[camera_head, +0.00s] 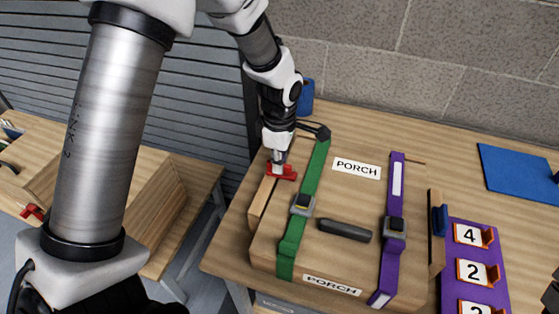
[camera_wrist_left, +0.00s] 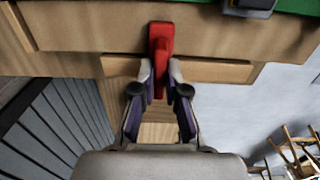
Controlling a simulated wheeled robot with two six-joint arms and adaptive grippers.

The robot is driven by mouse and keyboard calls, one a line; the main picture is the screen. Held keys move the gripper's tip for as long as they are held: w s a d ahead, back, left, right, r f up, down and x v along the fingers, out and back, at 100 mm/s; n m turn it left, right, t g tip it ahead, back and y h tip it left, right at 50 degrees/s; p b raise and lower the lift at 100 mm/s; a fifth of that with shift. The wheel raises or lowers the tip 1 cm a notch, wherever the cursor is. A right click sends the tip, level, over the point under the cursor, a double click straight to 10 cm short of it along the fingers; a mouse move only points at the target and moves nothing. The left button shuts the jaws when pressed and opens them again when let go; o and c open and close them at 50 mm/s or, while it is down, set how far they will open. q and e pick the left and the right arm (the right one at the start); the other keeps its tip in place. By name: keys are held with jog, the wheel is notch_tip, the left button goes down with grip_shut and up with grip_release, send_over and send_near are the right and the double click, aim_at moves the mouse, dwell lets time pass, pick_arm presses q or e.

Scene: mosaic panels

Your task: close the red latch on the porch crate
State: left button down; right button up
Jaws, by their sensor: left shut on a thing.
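The porch crate (camera_head: 270,240) is a wooden box on the workbench, with "PORCH" labels on its top and front. The red latch (camera_head: 282,172) sits at the crate's left side, near the back. It also shows in the left wrist view (camera_wrist_left: 160,45), upright against the wooden side. My left gripper (camera_head: 278,163) reaches it from above, and its fingers (camera_wrist_left: 160,85) are shut on the latch's lower part. The fingers hide part of the latch. I cannot tell if the latch is fully seated. My right gripper is not clearly seen.
A green strap (camera_head: 308,190) and a purple strap (camera_head: 387,262) with buckles cross the crate. A dark handle (camera_head: 344,229) lies between them. A purple numbered panel (camera_head: 475,252) and a blue mat (camera_head: 522,173) are to the right. Another wooden bench (camera_head: 182,210) stands at left.

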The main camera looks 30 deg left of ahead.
pick_arm(q)
jog(key=c, duration=1.2)
grip_release()
notch_tip(320, 180, up, 12)
